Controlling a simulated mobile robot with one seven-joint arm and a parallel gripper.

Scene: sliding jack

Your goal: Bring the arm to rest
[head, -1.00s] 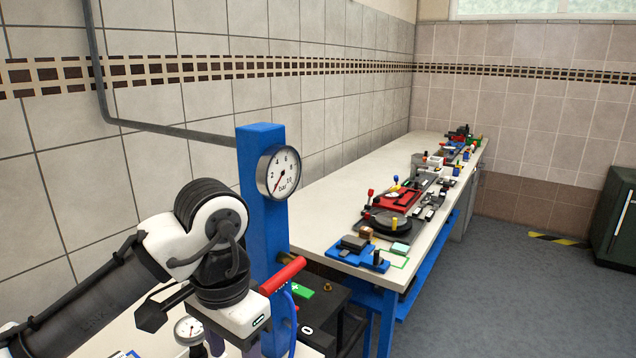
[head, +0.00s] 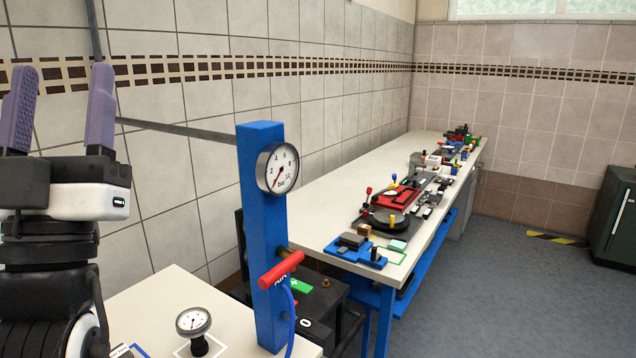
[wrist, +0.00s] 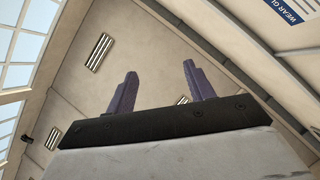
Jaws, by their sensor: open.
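My gripper (head: 58,115) is at the left edge of the head view, pointing up, with its two purple fingers spread well apart and nothing between them. In the wrist view my gripper (wrist: 158,90) also shows open and empty, with the ceiling behind it. My arm is folded upright at the left, over the near end of the bench, and touches nothing that I can see.
A blue post (head: 262,220) with a pressure gauge (head: 278,167) and a red handle (head: 281,270) stands right of my arm. A small gauge (head: 193,322) is on the near table (head: 150,300). A long bench (head: 330,205) with several fixtures runs back. Grey floor (head: 490,290) is clear at right.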

